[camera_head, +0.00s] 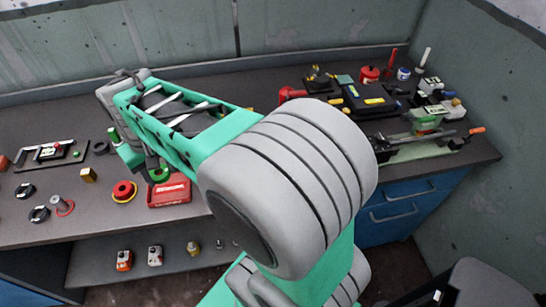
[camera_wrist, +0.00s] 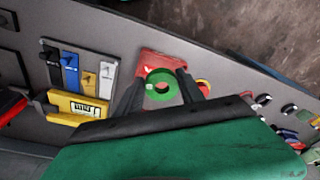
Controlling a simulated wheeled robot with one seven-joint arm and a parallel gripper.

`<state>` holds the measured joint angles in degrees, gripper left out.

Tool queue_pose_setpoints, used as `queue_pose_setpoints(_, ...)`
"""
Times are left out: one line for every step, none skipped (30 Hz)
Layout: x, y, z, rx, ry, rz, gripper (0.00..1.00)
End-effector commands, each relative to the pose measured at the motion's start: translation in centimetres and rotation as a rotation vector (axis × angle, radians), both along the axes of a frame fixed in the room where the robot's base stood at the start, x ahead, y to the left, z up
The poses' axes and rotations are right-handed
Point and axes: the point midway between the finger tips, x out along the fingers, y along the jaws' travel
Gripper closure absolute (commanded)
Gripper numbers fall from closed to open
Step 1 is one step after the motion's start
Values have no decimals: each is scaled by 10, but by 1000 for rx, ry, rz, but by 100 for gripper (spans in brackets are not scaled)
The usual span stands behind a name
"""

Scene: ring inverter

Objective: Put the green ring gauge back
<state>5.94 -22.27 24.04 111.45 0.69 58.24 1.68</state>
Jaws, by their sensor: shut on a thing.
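The green ring gauge (camera_wrist: 172,95) is held between the two fingers of my gripper (camera_wrist: 161,80) in the wrist view, with its dark hole facing the camera. In the head view the ring (camera_head: 160,177) shows at the end of my arm, partly hidden by the fingers. A red box (camera_head: 172,196) with white lettering lies right beneath or behind the ring. It also shows in the wrist view (camera_wrist: 158,60), partly covered by ring and fingers. I cannot tell whether the ring touches the box.
A red ring with a yellow rim (camera_head: 123,190) lies just left of the box. A small brass block (camera_head: 88,175) and dark rings are further left on the bench (camera_head: 60,228). A yellow gauge (camera_wrist: 78,106) and several coloured tools stand left in the wrist view.

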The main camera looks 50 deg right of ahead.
Motion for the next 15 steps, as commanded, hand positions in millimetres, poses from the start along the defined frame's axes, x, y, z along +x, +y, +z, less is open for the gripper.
queue_pose_setpoints(-5,-24,-1,-1,-2,-79,100)
queue_pose_setpoints(-9,-39,-1,0,-1,-127,100)
queue_pose_setpoints(-17,-59,-2,-1,0,-197,100)
queue_pose_setpoints(-23,-75,-2,-1,-1,-252,100)
queue_pose_setpoints(-30,-91,-3,0,-1,-309,100)
queue_pose_setpoints(-41,-112,-4,0,0,-388,100)
queue_pose_setpoints(-51,-128,-4,0,0,-451,100)
queue_pose_setpoints(-62,-145,-4,0,-1,-518,100)
queue_pose_setpoints(-79,-166,-5,-1,0,-609,100)
queue_pose_setpoints(-94,-181,-6,0,-1,-680,100)
queue_pose_setpoints(-109,-196,-6,-1,-2,-751,100)
queue_pose_setpoints(-131,-215,-8,0,-1,-848,100)
queue_pose_setpoints(-148,-227,-8,0,-1,-922,100)
queue_pose_setpoints(-165,-239,-8,-1,-1,-993,100)
queue_pose_setpoints(-189,-251,-10,0,0,-1089,100)
